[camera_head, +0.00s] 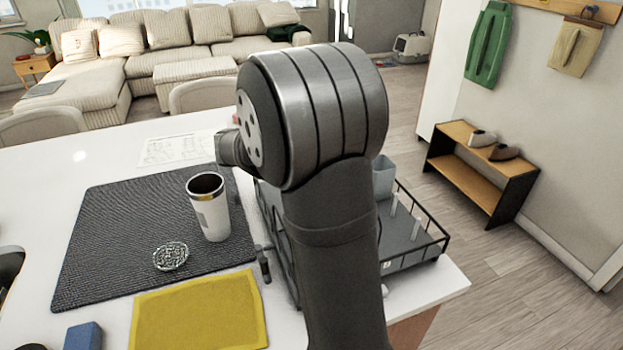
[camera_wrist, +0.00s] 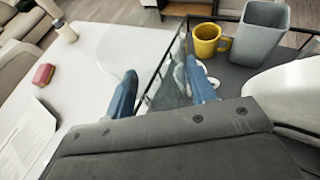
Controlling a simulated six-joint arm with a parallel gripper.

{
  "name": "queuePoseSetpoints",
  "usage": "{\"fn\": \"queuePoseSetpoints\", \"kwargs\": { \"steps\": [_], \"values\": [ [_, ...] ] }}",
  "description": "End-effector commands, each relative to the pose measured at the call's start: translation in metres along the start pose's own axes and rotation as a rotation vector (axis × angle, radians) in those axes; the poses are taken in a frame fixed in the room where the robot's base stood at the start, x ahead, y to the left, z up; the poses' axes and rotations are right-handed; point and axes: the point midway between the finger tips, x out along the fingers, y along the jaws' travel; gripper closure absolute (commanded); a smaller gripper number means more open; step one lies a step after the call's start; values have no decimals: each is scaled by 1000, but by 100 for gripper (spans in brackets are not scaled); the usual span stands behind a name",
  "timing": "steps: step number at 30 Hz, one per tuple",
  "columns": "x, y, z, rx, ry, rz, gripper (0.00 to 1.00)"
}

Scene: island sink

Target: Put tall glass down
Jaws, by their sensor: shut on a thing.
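My gripper (camera_wrist: 163,92) has its two blue fingers shut on a clear, see-through thing, the tall glass (camera_wrist: 168,86), in the wrist view. The glass's outline is faint, and its lower part is hard to make out. It shows close to the wire side of the dish rack (camera_wrist: 149,97), at the boundary with the white counter. I cannot tell whether its base touches anything. In the head view my arm hides the gripper's fingers and the glass.
The rack holds a yellow mug (camera_wrist: 207,40) and a grey cup (camera_wrist: 260,35). A dark mat (camera_head: 110,235) bears a white tumbler (camera_head: 211,215) and a small patterned glass dish (camera_head: 171,257). A yellow cloth (camera_head: 200,315) and blue sponge (camera_head: 83,336) lie in front.

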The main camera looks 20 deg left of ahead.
Motion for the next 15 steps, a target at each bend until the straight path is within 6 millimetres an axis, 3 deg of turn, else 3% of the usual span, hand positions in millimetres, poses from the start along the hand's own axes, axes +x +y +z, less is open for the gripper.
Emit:
{"fn": "queuePoseSetpoints", "kwargs": {
  "steps": [6,15],
  "values": [
    [15,0,-38,-5,1,0,77],
    [26,0,-64,-5,2,1,77]
  ]
}}
